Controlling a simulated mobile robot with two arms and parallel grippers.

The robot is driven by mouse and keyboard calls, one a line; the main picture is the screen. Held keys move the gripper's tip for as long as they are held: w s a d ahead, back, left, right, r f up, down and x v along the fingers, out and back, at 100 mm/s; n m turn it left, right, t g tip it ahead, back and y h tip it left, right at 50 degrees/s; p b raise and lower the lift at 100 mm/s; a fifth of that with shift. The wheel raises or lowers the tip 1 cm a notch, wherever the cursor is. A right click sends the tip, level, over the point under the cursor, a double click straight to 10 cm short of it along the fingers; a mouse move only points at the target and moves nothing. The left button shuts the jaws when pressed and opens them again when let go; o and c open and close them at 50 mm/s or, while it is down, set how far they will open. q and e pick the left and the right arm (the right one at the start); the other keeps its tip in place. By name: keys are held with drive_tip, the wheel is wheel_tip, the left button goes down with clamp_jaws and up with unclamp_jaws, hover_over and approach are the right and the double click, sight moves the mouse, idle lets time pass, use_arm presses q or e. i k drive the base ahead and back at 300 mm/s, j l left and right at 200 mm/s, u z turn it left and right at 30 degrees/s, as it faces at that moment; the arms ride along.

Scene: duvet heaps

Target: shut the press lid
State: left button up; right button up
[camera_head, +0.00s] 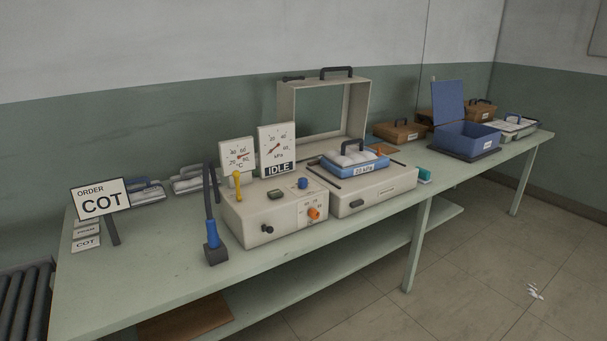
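The press stands on the long green table (155,265), with a cream base (372,196) to the right of its control box. The press lid (287,108) is open, standing upright at the back of the base as a cream frame with a greenish middle. A black handle (337,71) is on the lid's top edge. A blue tray (350,170) with white padded rolls and a dark handle sits on the base; its label seems to read 20 kPa. Neither of my grippers is in view.
The control box (262,225) has two gauges, an IDLE sign (278,168) and coloured knobs. A blue-handled tool (212,238) on a dark hose stands to its left. An order sign (101,201) reads COT. An open blue box (468,136) and brown cases stand at right.

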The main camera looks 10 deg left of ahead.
sight(357, 90)
drive_tip(key=i+l, duration=0.25)
drive_tip(key=i, duration=0.15)
drive_tip(key=i+l, duration=0.2)
drive_tip(key=i, duration=0.15)
drive_tip(key=i+l, duration=0.25)
drive_tip(key=i, duration=0.15)
drive_tip(key=l+z, duration=0.05)
